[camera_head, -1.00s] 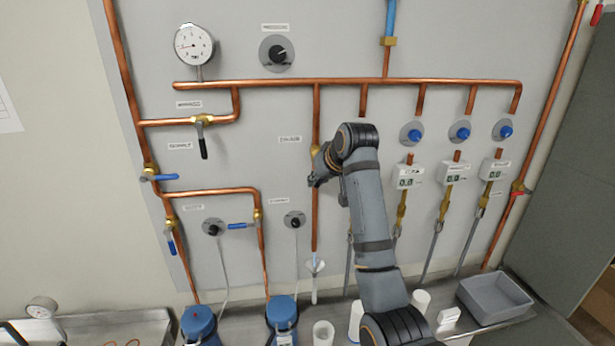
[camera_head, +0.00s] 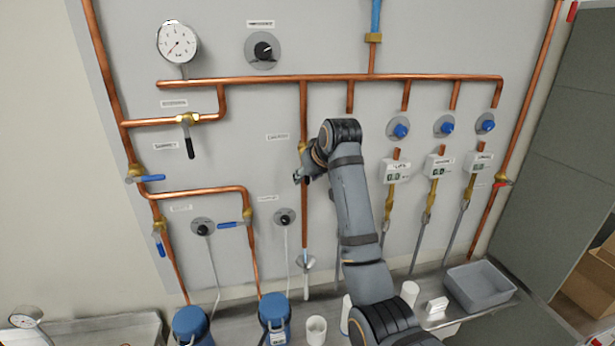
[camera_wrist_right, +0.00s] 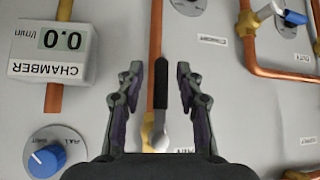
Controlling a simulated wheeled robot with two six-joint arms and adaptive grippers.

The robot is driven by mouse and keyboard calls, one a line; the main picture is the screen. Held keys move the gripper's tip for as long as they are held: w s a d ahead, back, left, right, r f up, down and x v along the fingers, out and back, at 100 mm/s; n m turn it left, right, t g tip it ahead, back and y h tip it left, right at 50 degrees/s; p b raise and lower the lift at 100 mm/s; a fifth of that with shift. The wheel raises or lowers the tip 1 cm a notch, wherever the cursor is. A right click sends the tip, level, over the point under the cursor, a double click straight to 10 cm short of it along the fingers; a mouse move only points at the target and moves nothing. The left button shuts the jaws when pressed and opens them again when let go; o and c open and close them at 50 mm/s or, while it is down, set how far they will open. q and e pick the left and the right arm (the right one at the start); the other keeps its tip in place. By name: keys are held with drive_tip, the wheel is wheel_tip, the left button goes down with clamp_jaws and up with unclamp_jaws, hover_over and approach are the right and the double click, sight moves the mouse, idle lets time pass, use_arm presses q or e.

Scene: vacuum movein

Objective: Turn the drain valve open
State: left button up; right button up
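The drain valve shows in the wrist view as a brass body (camera_wrist_right: 148,136) on a vertical copper pipe, with a metal lever and a black grip (camera_wrist_right: 161,84). The lever lies in line with the pipe. My right gripper (camera_wrist_right: 159,78) is open, with one finger on each side of the black grip and a gap on both sides. In the head view, my right gripper (camera_head: 299,176) is at the valve's brass body (camera_head: 303,148), below the drain label (camera_head: 278,136); my arm and gripper hide the lever there. My left gripper is not in view.
A pressure gauge (camera_head: 177,42) and a black-handled valve (camera_head: 189,145) are at the upper left of the panel. A funnel tube (camera_head: 305,263) hangs below the drain pipe. The chamber flow meter (camera_wrist_right: 50,52) and a blue knob (camera_wrist_right: 46,160) lie left of the gripper in the wrist view.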

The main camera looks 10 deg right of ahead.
drive_tip(key=shift+s+r, duration=0.15)
drive_tip(key=a+v, duration=0.1)
drive_tip(key=v, duration=0.6)
drive_tip(key=shift+d, duration=0.5)
